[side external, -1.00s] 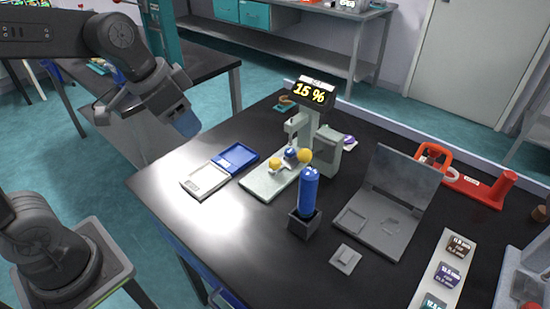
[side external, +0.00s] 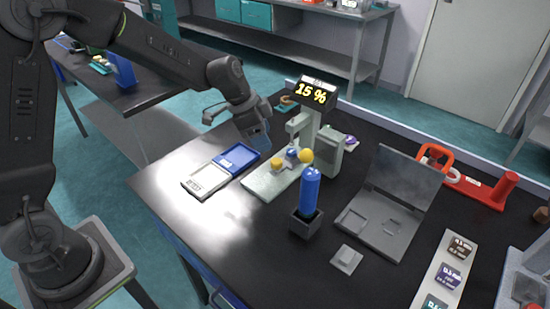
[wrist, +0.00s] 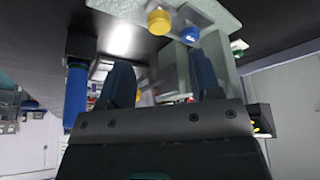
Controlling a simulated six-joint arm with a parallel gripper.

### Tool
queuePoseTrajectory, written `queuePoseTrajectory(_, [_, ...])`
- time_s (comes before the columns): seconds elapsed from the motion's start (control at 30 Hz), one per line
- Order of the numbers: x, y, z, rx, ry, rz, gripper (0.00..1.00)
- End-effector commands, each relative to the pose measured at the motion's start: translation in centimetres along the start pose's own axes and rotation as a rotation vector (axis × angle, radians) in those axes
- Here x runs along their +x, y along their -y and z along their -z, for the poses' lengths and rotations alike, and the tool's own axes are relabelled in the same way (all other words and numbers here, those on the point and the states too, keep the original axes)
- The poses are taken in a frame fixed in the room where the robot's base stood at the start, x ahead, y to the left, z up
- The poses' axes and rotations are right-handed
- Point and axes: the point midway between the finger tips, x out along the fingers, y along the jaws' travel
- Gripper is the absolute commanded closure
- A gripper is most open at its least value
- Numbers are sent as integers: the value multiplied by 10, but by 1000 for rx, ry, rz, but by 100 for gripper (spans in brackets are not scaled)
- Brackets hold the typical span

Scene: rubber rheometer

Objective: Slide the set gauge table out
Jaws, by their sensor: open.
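The gauge is a pale grey-green device (side external: 302,128) with a display (side external: 315,95) reading 15 %. Its flat base plate (side external: 262,187) bears two yellow knobs, a left one (side external: 277,163) and a right one (side external: 306,156), and a blue knob (side external: 292,153). I cannot tell which part is the sliding table. In the wrist view the plate (wrist: 218,12), a yellow knob (wrist: 160,21) and the blue knob (wrist: 190,34) show at the top. My gripper (side external: 262,143) is open and empty, above and left of the gauge. Its blue fingers (wrist: 163,82) stand apart.
A blue-and-white scale (side external: 205,176) lies left of the gauge. A blue cylinder in a dark holder (side external: 306,222) stands in front. A grey hinged plate (side external: 385,222), a small grey block (side external: 346,258) and a red stand (side external: 475,190) are to the right. The table's front left is clear.

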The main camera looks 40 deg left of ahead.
Motion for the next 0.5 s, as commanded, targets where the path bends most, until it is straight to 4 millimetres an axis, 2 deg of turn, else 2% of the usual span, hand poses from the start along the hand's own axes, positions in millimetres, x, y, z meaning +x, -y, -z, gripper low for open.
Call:
queuePoseTrajectory(0.03, [12, -1, -1, 1, 4, -4, 42])
queuePoseTrajectory(0.2, [46, -1, 0, 1, 3, -4, 42])
queuePoseTrajectory(0.33, [66, -1, 0, 1, 3, -2, 42])
queuePoseTrajectory(0.5, [80, -1, 0, 0, 1, -1, 42])
